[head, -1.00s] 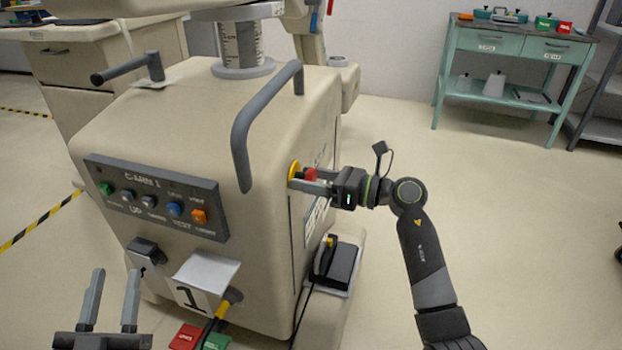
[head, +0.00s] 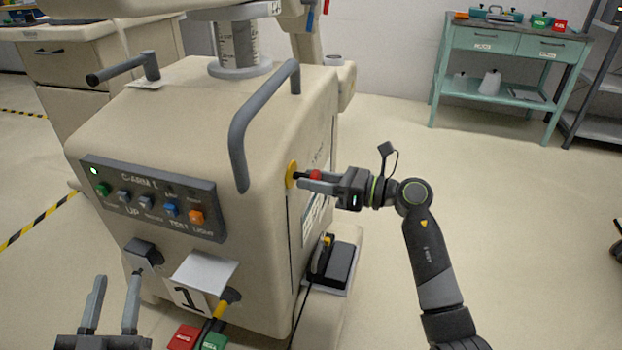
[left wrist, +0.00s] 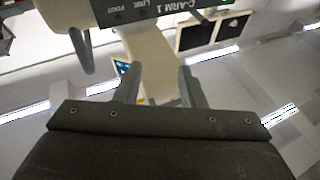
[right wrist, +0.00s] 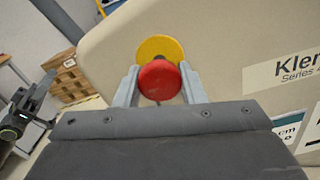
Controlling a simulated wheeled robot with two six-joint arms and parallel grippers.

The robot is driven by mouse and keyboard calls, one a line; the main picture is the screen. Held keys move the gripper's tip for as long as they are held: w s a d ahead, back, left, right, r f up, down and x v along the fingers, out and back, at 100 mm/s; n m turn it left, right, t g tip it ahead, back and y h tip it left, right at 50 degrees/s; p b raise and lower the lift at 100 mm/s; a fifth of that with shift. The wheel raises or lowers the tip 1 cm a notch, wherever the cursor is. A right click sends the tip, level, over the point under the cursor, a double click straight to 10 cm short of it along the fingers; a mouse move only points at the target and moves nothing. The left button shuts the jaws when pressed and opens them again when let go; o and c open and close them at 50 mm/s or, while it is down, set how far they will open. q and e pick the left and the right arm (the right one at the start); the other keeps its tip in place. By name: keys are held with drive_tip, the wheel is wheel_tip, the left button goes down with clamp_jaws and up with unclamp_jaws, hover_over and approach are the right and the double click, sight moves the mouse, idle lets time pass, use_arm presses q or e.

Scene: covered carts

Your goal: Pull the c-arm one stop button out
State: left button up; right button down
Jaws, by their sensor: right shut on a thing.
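The C-arm 1 cart (head: 210,110) is a beige cabinet with a control panel (head: 150,197) on its front; a green lamp glows at the panel's upper left. The red stop button (head: 315,175) with its yellow base plate (head: 291,174) is on the cart's right side. In the right wrist view the red button (right wrist: 159,81) sits between the fingers in front of the yellow disc (right wrist: 160,47). My right gripper (head: 308,181) is shut on the red button. My left gripper (head: 113,304) is open and empty, low in front of the cart.
A grey handle (head: 245,130) rises at the cart's front right edge. A black pedal (head: 335,262) rests low on the right. Red (head: 184,337) and green (head: 214,341) tags lie below the front. A green table (head: 510,60) stands at the back right; floor between is clear.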

drive_tip(key=c, duration=1.3)
unclamp_jaws()
drive_tip(key=shift+d, duration=0.1)
use_arm(q)
drive_tip(key=shift+d, duration=0.15)
use_arm(e)
drive_tip(key=o, duration=0.4)
drive_tip(key=shift+d, duration=0.1)
use_arm(q)
drive_tip(key=shift+r, duration=0.1)
use_arm(e)
drive_tip(key=shift+d, duration=0.1)
use_arm(q)
wheel_tip(320, 180, down, 9)
drive_tip(key=n+g+p, duration=0.1)
drive_tip(key=g, duration=0.4)
drive_tip(key=shift+a+g, duration=0.25)
drive_tip(key=shift+g, duration=0.05)
use_arm(e)
drive_tip(key=v, duration=1.7)
drive_tip(key=shift+s+d, duration=0.1)
